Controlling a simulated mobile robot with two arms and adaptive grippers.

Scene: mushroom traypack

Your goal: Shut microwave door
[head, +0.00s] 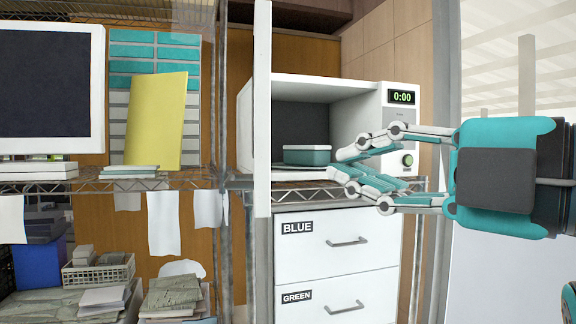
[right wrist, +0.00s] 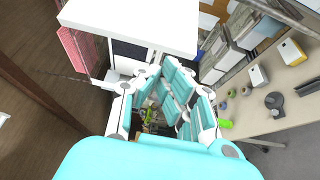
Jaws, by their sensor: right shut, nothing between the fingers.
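The white microwave (head: 384,125) stands on a wire shelf in the head view, its dark cavity facing me and its display reading 0:00. Its door (head: 262,110) is open, swung toward me on the left and seen nearly edge-on. A teal lidded container (head: 307,155) sits inside the cavity. My right gripper (head: 348,168) is shut and empty, reaching in from the right in front of the cavity's lower right part; it hides part of the control panel. Its teal fingers (right wrist: 172,88) also show in the right wrist view. My left gripper is not in view.
Drawers labelled BLUE and GREEN (head: 336,242) stand below the microwave. A monitor (head: 50,85) and a yellow folder (head: 155,118) are on the left shelf, with baskets and papers below. A grey post (head: 446,60) rises right of the microwave.

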